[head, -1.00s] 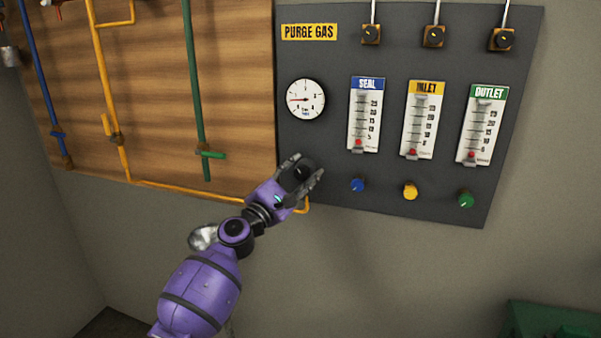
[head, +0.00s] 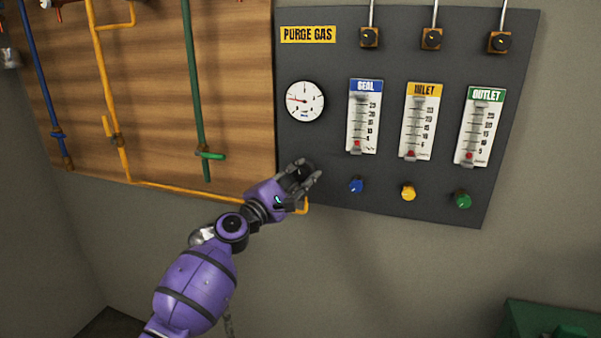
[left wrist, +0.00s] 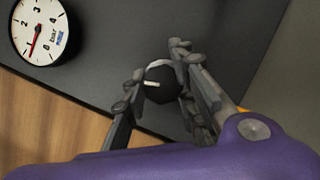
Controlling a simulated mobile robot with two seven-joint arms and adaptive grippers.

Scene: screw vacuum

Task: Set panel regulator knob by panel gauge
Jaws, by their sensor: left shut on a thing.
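The panel gauge (head: 304,101) is a round white dial at the left of the dark panel, under the PURGE GAS label. Its needle points left and slightly up in the head view. In the left wrist view the gauge (left wrist: 39,31) shows a red needle and "bar". The black regulator knob (left wrist: 163,83) has a white mark pointing left in that view. My left gripper (head: 303,174) is shut on it, fingers on both sides (left wrist: 160,76). In the head view the fingers largely hide the knob. My right gripper is out of view.
Right of my gripper are blue (head: 356,186), yellow (head: 408,193) and green (head: 462,200) knobs under the seal, inlet and outlet flowmeters. Pipes run on a wooden board (head: 150,90) at left. A green object (head: 550,320) stands at lower right.

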